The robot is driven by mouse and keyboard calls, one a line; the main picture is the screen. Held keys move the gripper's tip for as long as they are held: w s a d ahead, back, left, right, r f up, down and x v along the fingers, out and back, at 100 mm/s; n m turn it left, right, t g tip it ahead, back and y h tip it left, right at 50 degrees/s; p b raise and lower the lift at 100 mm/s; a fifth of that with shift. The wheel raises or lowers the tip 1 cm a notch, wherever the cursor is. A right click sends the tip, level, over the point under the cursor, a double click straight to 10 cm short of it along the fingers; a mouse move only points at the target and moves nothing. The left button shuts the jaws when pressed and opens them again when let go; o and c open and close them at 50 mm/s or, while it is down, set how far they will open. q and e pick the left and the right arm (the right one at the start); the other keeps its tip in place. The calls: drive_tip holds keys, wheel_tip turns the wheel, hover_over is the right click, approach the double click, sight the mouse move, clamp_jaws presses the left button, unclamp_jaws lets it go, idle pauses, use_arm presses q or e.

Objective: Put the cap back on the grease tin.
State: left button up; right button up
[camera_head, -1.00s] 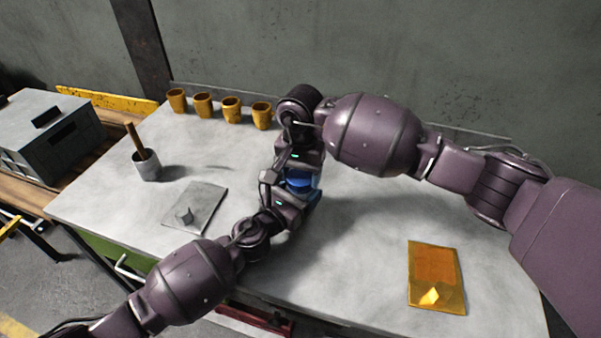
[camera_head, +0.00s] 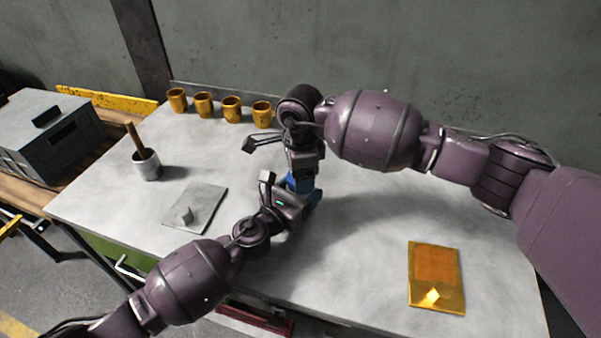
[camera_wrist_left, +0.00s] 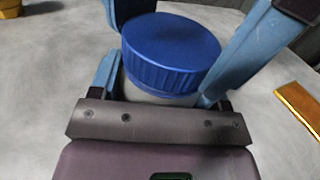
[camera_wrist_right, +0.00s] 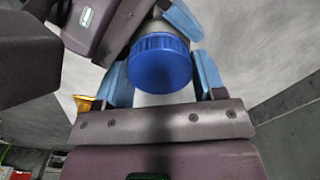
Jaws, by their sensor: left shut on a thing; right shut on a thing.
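The grease tin is a pale round body with a ribbed blue cap on its top. In the left wrist view the cap (camera_wrist_left: 172,45) sits over the tin (camera_wrist_left: 158,97), and how tightly it is seated I cannot tell. My left gripper (camera_head: 290,192) is shut on the tin. My right gripper (camera_head: 302,174) is shut on the cap, coming from the far side. The right wrist view shows the cap (camera_wrist_right: 160,65) between its blue fingers, against the tin (camera_wrist_right: 163,28). In the head view the grippers hide most of both.
Several yellow cups (camera_head: 231,108) line the table's back edge. A grey pot (camera_head: 146,166) with a brown handle and a grey plate with a small block (camera_head: 202,205) stand left. A yellow tray (camera_head: 436,302) lies right. The table (camera_head: 360,240) between is clear.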

drive_tip(key=m, duration=0.5)
drive_tip(key=shift+d+f+m, duration=0.1)
drive_tip(key=shift+m, duration=0.2)
drive_tip(key=m, duration=1.3)
drive_tip(key=shift+m, duration=0.4)
drive_tip(key=o, duration=1)
drive_tip(key=shift+r, duration=2.25)
